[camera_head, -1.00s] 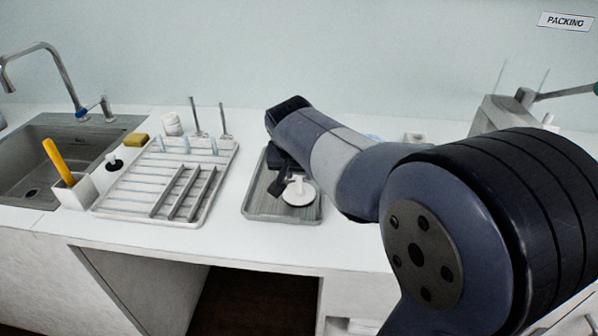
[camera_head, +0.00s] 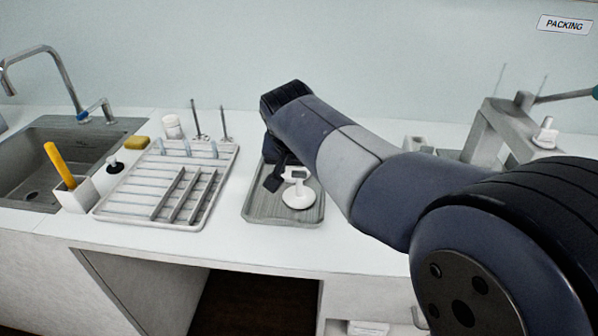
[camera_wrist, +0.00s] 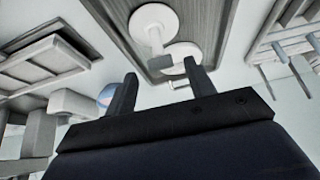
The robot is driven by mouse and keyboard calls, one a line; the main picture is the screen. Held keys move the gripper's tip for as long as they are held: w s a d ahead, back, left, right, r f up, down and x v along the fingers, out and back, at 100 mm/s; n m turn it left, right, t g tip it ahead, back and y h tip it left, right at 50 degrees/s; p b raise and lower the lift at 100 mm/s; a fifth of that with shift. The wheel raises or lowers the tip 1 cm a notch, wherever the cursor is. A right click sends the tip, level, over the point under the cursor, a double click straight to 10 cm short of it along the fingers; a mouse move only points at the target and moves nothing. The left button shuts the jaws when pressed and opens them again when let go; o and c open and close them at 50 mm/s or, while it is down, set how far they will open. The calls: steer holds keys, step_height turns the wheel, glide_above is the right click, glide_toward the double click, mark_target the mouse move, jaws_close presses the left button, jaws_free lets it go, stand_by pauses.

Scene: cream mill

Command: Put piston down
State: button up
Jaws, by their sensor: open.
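The white piston (camera_head: 298,198), a round disc with a stem, stands on the grey tray (camera_head: 257,211) in the head view. In the wrist view the disc and stem (camera_wrist: 154,22) are at the top, just beyond my fingertips. My gripper (camera_wrist: 160,72) is open and empty, apart from the piston. In the head view my dark gripper (camera_head: 276,177) is at the tray's left side, partly hidden by my wrist. A second white round part (camera_wrist: 183,56) shows beside the stem in the wrist view; I cannot tell what it is.
A white drying rack (camera_head: 125,207) stands left of the tray, with a sink (camera_head: 40,150) and a holder with a yellow-handled tool (camera_head: 76,195) further left. A grey stand (camera_head: 490,135) is at the right. Bare counter lies in front of the tray.

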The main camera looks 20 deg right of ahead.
steer(key=v, duration=0.7)
